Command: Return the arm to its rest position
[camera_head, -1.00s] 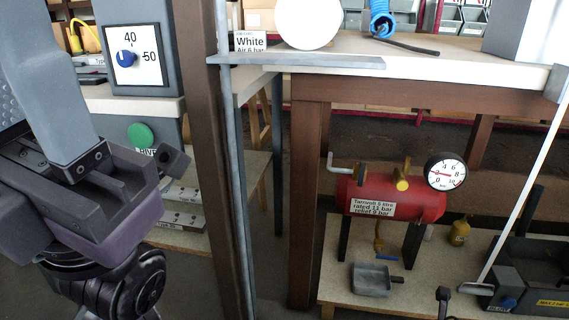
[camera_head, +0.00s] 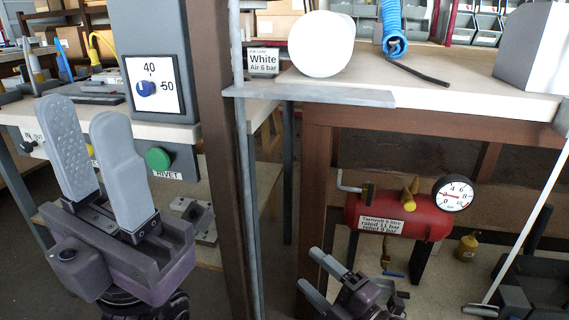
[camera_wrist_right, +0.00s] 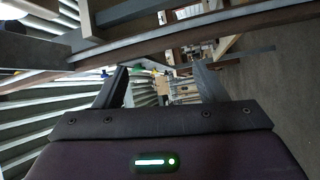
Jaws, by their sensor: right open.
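My left gripper (camera_head: 81,110) stands at the left of the head view, its two grey fingers pointing up with a gap between them and nothing held. It is in front of the left bench and the grey machine with the dial (camera_head: 152,86). My right gripper (camera_head: 312,268) is low in the middle of the head view, fingers pointing up and left, apart and empty. It is in front of the lower shelf, below the red air tank (camera_head: 399,216). In the right wrist view its fingers (camera_wrist_right: 161,69) are apart with nothing between them.
A workbench (camera_head: 440,92) with a white cylinder (camera_head: 321,44) spans the right. A white rod (camera_head: 525,230) leans at the far right. A green button (camera_head: 158,159) faces out on the left.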

